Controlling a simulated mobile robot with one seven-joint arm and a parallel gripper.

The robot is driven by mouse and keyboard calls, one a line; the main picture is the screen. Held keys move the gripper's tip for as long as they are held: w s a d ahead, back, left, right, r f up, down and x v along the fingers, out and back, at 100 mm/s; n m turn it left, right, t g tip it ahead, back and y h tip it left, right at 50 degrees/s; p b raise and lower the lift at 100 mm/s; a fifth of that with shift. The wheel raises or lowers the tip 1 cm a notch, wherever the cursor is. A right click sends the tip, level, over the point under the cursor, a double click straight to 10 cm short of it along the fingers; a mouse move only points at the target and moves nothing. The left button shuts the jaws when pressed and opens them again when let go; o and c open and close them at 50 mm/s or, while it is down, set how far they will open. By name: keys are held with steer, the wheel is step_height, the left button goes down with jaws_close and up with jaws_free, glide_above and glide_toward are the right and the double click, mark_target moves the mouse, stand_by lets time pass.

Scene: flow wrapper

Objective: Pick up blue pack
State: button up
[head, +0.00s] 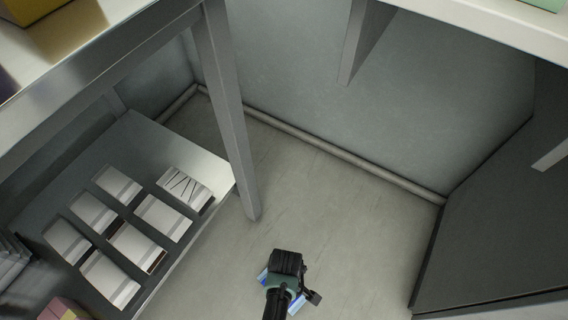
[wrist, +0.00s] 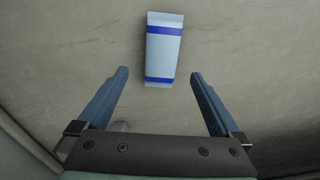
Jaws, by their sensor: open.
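The blue pack (wrist: 164,48) is a pale blue packet with two dark blue bands. It lies on the grey floor in the wrist view, top centre, nearly straight up and down in the picture. My gripper (wrist: 160,71) is open, with one finger to each side of the pack's lower end in the picture. Neither finger appears to touch it, and nothing is held. In the head view my gripper (head: 285,285) is low over the floor at bottom centre. Blue bits show beside it there; I cannot tell whether they are fingers or pack.
A low grey shelf (head: 60,190) on the left holds several white packs (head: 163,215) in rows. A metal table leg (head: 232,120) stands between the shelf and open floor (head: 340,210). A dark panel (head: 500,220) stands at right, and a wall with a pipe at back.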

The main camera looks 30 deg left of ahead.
step_height(320, 180, down, 6)
steer(key=b, duration=0.4)
steer(key=shift+f, duration=0.2)
steer(key=f+b, duration=0.5)
steer(key=shift+s+a+f, duration=0.15)
steer(key=shift+a, duration=0.2)
